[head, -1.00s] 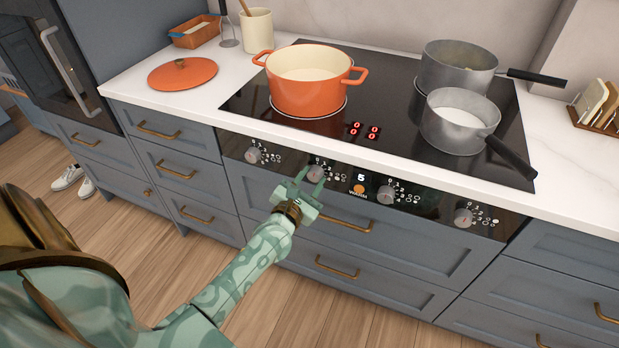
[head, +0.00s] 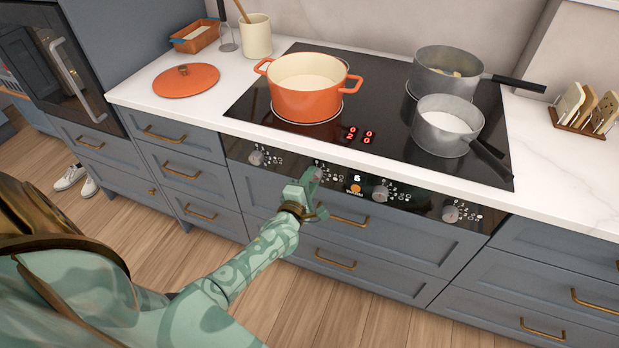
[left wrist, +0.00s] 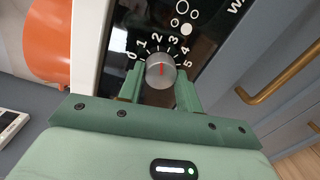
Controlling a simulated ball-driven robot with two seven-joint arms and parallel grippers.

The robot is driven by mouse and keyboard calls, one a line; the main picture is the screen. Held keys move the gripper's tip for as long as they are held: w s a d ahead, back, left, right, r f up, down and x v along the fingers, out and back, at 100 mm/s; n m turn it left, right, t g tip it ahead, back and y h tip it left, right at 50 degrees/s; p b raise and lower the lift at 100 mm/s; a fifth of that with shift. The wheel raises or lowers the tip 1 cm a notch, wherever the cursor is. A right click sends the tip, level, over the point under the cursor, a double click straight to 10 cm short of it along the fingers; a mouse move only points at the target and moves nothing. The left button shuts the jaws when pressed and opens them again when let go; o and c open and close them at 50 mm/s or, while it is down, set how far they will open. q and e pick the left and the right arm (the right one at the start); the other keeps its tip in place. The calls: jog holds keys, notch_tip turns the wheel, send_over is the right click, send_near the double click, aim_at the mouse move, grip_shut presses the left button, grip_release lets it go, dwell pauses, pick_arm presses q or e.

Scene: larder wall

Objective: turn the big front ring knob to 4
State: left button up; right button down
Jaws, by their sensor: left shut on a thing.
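A grey round knob (left wrist: 160,70) with a red pointer line sits between the two fingers of my left gripper (left wrist: 160,90), which is shut on it. In the left wrist view the pointer aims at about the 2 of a white printed scale running from 0 to 5. In the head view this knob (head: 317,174) is second from the left on the black control panel, partly hidden by my left gripper (head: 313,186). The red display (head: 359,135) on the hob shows a 2 at its lower left and zeros elsewhere. My right gripper is not in view.
Other knobs sit on the panel: one far left (head: 256,157), one right of centre (head: 380,190), one far right (head: 451,212). An orange pot (head: 305,100) and two grey saucepans (head: 443,140) stand on the hob. A drawer handle (head: 345,221) is just below my gripper.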

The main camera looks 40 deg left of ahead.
pick_arm(q)
jog(key=m+p, duration=0.2)
jog(key=m, duration=0.3)
jog(key=shift+d+r+y, duration=0.1)
jog(key=shift+y, duration=0.2)
jog(key=m, duration=0.5)
jog(key=shift+p, duration=0.4)
jog(key=o, duration=1)
